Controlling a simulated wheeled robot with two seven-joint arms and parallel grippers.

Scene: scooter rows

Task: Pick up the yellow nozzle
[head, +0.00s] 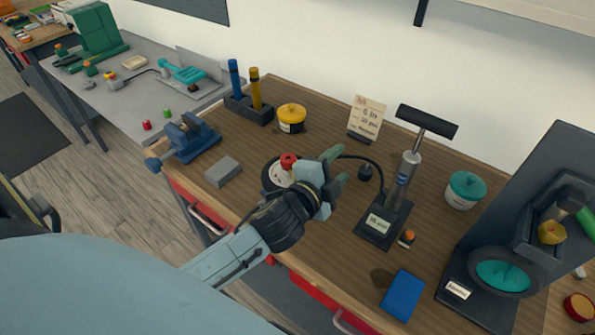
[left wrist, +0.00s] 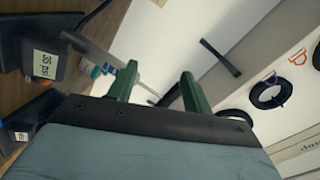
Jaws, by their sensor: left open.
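I cannot make out a clear yellow nozzle. A small orange piece (head: 407,238) stands at the right of the floor pump's base, and a yellow knob-like piece (head: 551,233) shows on the dark machine at the right. The pump (head: 408,170) stands upright, its black hose running left behind my left gripper. My left gripper (head: 336,172) is open over the middle of the wooden bench, left of the pump. In the left wrist view its green fingers (left wrist: 158,90) are apart with nothing held between them. It partly hides a wheel with a red piece (head: 288,161). My right gripper is not in view.
A yellow-lidded pot (head: 291,118), a marker stand (head: 249,109), a blue vise (head: 190,138) and a grey block (head: 223,171) stand at the left. A teal-lidded pot (head: 465,189) and a blue box (head: 402,295) are at the right. A card (head: 366,117) stands behind.

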